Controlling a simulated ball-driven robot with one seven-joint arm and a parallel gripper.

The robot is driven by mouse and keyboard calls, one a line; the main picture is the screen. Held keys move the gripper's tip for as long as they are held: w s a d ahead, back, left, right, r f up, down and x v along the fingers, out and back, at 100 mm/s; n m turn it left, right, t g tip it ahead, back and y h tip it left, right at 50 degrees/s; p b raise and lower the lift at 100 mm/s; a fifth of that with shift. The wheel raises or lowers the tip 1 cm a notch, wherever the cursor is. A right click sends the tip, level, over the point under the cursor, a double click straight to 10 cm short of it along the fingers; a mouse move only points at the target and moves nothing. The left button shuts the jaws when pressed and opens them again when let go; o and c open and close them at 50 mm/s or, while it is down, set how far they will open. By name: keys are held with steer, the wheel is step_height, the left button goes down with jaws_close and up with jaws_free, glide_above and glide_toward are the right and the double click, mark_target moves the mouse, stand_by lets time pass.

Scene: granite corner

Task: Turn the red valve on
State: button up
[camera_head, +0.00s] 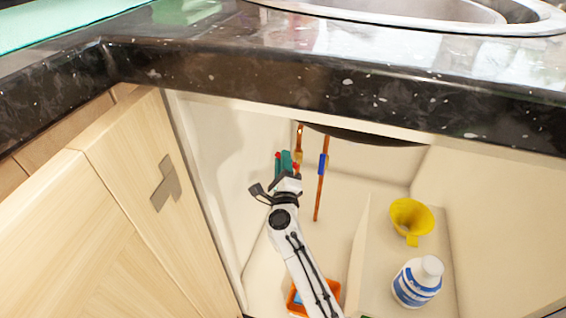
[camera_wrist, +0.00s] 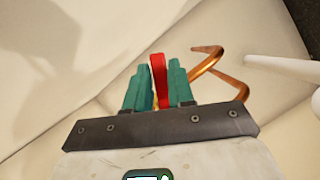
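The red valve handle (camera_wrist: 159,80) stands upright between the two teal fingers of my gripper (camera_wrist: 160,92) in the wrist view. The right finger lies close against it. A thin yellow strip shows between the red handle and the left finger, so I cannot tell whether the fingers press on it. In the head view my gripper (camera_head: 287,163) reaches into the open cabinet under the counter, beside the copper pipes. Small red bits (camera_head: 296,169) show around the fingers there. The fingers hide most of the valve body.
Copper pipes (camera_head: 320,190) run down the back, one with a blue part; they are right of my gripper in the wrist view (camera_wrist: 215,72). A yellow funnel (camera_head: 411,217) and white-blue bottle (camera_head: 417,282) stand right. An orange container (camera_head: 294,300) is below my arm. The cabinet door (camera_head: 150,200) stands left.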

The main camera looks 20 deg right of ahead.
jaws_close()
steer(key=shift+b, duration=0.35)
steer(key=shift+s+d+r+m+g+h+b, duration=0.35)
steer(key=shift+m+h, duration=0.9)
steer(key=shift+m, duration=1.4)
steer(key=shift+s+d+r+m+g+h+b, duration=0.15)
steer(key=shift+d+m+h+b, duration=0.3)
steer(key=shift+m+h, duration=1.55)
steer(key=shift+s+d+r+m+g+h+b, duration=0.1)
steer(key=shift+s+d+r+m+h+b, duration=0.35)
steer(key=shift+m, duration=2.9)
steer(key=shift+w+a+f, duration=0.1)
steer(key=shift+f, duration=0.1)
steer(key=shift+o, duration=2)
jaws_free()
